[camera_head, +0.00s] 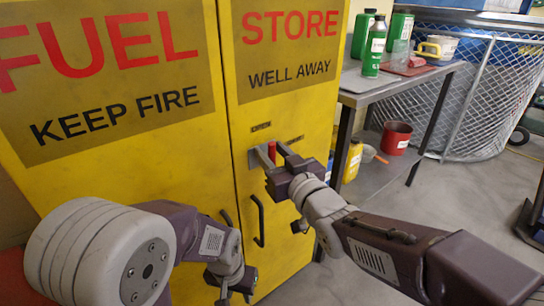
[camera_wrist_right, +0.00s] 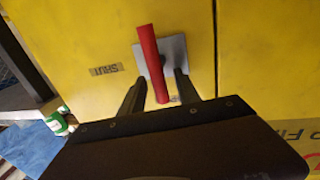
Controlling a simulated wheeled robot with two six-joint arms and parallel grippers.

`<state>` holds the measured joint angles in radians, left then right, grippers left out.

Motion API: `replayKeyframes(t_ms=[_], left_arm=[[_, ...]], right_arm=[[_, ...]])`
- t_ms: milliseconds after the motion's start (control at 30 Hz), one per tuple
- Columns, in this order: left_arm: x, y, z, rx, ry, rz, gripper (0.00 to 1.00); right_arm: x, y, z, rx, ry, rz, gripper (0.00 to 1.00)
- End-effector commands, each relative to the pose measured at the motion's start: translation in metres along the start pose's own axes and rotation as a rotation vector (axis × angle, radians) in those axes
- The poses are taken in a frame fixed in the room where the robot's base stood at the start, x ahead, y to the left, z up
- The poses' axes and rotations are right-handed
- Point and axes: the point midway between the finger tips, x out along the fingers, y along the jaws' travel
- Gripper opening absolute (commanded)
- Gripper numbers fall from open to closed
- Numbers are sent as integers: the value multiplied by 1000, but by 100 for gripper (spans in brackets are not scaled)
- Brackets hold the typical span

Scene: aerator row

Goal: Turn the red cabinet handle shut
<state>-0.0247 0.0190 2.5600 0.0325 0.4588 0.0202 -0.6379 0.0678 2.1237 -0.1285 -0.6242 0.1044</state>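The red handle (camera_head: 272,151) sits on a grey plate (camera_wrist_right: 176,55) on the yellow cabinet's front. In the head view it is roughly upright. In the right wrist view the handle (camera_wrist_right: 150,55) is a red bar, slightly tilted. A small "SHUT" label (camera_wrist_right: 106,69) is beside the plate, upside down there. My right gripper (camera_head: 272,153) is open, with one finger on each side of the handle; in the wrist view gaps show between the fingers and the bar. My left gripper (camera_head: 236,284) is low before the cabinet, away from the handle; its fingers are unclear.
Black door pulls (camera_head: 258,220) are below the handle. A metal table (camera_head: 375,85) to the right holds green bottles (camera_head: 374,48). A red pot (camera_head: 396,137) and a yellow container (camera_head: 352,160) stand on its lower shelf. Open floor (camera_head: 460,200) lies at the right.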

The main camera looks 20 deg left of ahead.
Motion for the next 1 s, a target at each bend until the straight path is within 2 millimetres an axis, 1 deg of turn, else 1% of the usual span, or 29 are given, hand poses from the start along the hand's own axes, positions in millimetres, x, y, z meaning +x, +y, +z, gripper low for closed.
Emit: replayKeyframes(t_ms=[233,267,300,367,400,567,733,867,1000], left_arm=[[0,0,0,0,0,0,36],[0,0,0,0,0,0,36],[0,0,0,0,0,0,36],[0,0,0,0,0,0,36],[0,0,0,0,0,0,36],[0,0,0,0,0,0,36],[6,0,1,0,0,0,36],[14,0,2,0,0,0,36],[28,0,3,0,0,0,36]], right_arm=[[2,0,-1,0,0,0,39],[2,0,-1,0,0,0,30],[2,0,-1,0,0,0,19],[2,0,-1,0,0,0,3],[1,0,-1,0,0,0,0],[1,0,0,-2,1,0,0],[1,-1,1,-31,7,0,0],[1,-2,3,-89,19,0,0],[0,-5,5,-189,40,1,0]])
